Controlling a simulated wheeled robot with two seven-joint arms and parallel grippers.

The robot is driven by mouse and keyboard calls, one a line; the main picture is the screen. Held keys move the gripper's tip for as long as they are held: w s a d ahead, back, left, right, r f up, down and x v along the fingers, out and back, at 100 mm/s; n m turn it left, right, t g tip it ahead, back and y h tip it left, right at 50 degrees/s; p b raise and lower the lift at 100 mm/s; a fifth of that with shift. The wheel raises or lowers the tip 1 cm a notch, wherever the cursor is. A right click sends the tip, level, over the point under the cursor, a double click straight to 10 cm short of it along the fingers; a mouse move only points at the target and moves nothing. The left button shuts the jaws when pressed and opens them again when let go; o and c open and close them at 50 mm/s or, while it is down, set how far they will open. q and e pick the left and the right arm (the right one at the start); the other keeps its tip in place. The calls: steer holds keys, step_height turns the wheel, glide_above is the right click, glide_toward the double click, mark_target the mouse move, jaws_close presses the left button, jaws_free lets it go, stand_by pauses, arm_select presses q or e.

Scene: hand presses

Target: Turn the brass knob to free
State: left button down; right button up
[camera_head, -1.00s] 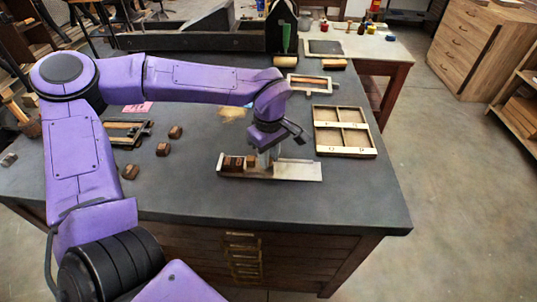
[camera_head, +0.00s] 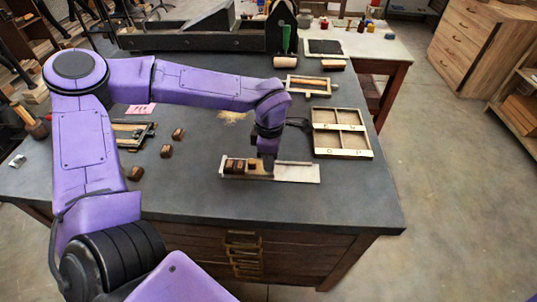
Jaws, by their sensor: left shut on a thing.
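A long, pale, shallow tray (camera_head: 298,173) lies near the front of the dark bench. Dark brown blocks (camera_head: 234,166) and a lighter tan block (camera_head: 253,165) sit in its left half. My left gripper (camera_head: 267,167) points down into the tray just right of the tan block. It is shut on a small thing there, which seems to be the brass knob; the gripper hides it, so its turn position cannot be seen. My right gripper is not in view.
A wooden frame (camera_head: 306,84) and a black press (camera_head: 200,38) are behind. The bench is clear at the front right (camera_head: 365,195).

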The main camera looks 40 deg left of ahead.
arm_select(q)
steer(key=n, duration=0.4)
steer(key=shift+n+p, duration=0.3)
steer(key=shift+s+f+n, duration=0.1)
steer(key=shift+n, duration=2.5)
steer(key=c, duration=0.9)
jaws_free()
steer(key=shift+c, duration=0.2)
